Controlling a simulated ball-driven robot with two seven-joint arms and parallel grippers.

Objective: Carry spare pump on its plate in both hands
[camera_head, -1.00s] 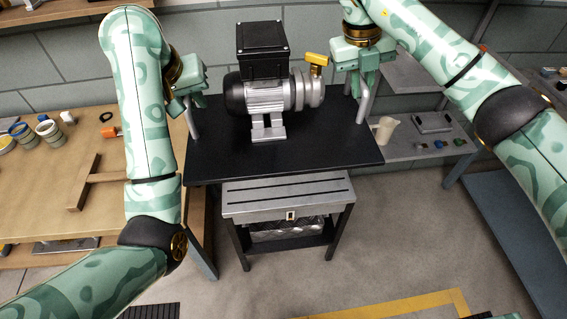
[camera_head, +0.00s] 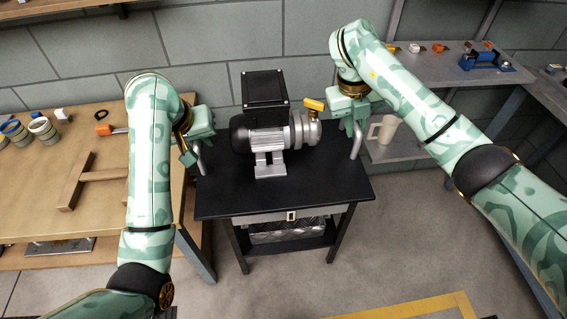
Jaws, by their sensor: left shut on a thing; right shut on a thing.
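The spare pump (camera_head: 268,139), with a black box on top, a silver finned body and a yellow part at its right end, sits upright on its black plate (camera_head: 300,190). My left gripper (camera_head: 197,148) is shut on the left upright silver handle (camera_head: 200,160) of the plate. My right gripper (camera_head: 356,120) is shut on the right handle (camera_head: 356,142). The plate hides most of the stand's top.
A wooden bench (camera_head: 95,220) with rolls and a wooden T-shaped piece is close on the left. A grey shelf (camera_head: 400,147) with a beige mug (camera_head: 382,129) stands behind right. Open floor with a yellow line (camera_head: 420,306) lies in front and right.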

